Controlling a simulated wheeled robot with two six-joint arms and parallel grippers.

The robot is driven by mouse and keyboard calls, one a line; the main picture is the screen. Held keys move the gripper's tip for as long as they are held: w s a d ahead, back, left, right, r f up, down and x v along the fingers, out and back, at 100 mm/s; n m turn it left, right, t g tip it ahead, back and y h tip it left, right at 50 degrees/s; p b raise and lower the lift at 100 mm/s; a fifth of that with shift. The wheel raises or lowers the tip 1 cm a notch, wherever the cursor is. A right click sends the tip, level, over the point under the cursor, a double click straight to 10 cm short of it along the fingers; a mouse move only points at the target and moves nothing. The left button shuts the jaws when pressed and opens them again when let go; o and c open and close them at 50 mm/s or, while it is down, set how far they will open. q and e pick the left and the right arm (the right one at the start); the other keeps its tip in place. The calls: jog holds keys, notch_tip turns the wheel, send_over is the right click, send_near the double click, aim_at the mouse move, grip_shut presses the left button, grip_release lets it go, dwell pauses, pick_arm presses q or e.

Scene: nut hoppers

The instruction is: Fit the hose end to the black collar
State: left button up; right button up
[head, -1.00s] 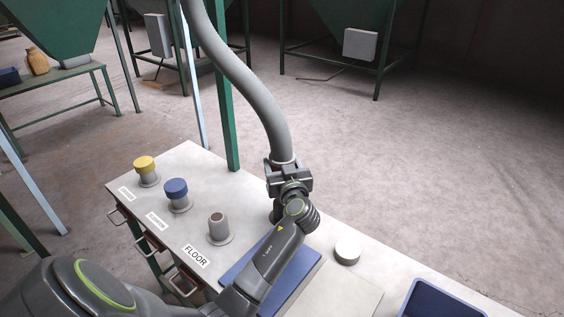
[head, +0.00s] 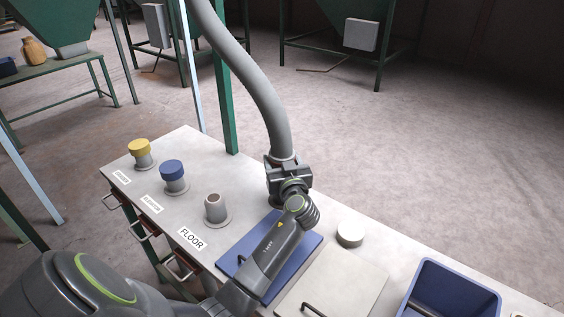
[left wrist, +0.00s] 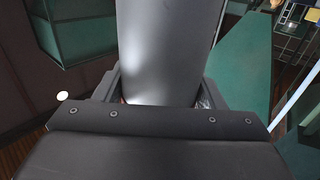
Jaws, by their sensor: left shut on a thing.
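A thick grey hose (head: 262,95) hangs from above, its lower part inside my left gripper (head: 287,172). The gripper is shut on it, above the bench; the wrist hides the hose's end. In the left wrist view the hose (left wrist: 168,45) runs between the fingers. Three short collars stand on the bench. One has a yellow cap (head: 139,146), one a blue cap (head: 172,170). The nearest collar (head: 216,207), by the FLOOR label, is uncapped, grey with a brownish rim. None looks clearly black. The gripper is right of the uncapped collar, apart from it. My right gripper is not seen.
The pale bench (head: 194,148) has a blue panel (head: 291,267), a pale panel (head: 340,285) with a handle, a round white cap (head: 350,234) and a blue bin (head: 455,289). A green post (head: 224,100) rises behind the bench. Handles stick out along its front edge.

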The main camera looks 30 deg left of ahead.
pick_arm(q)
jog(key=shift+f, duration=0.2)
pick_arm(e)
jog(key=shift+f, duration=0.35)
pick_arm(q)
jog(key=o, duration=1.2)
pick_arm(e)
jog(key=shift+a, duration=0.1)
pick_arm(q)
jog(key=shift+f, duration=0.15)
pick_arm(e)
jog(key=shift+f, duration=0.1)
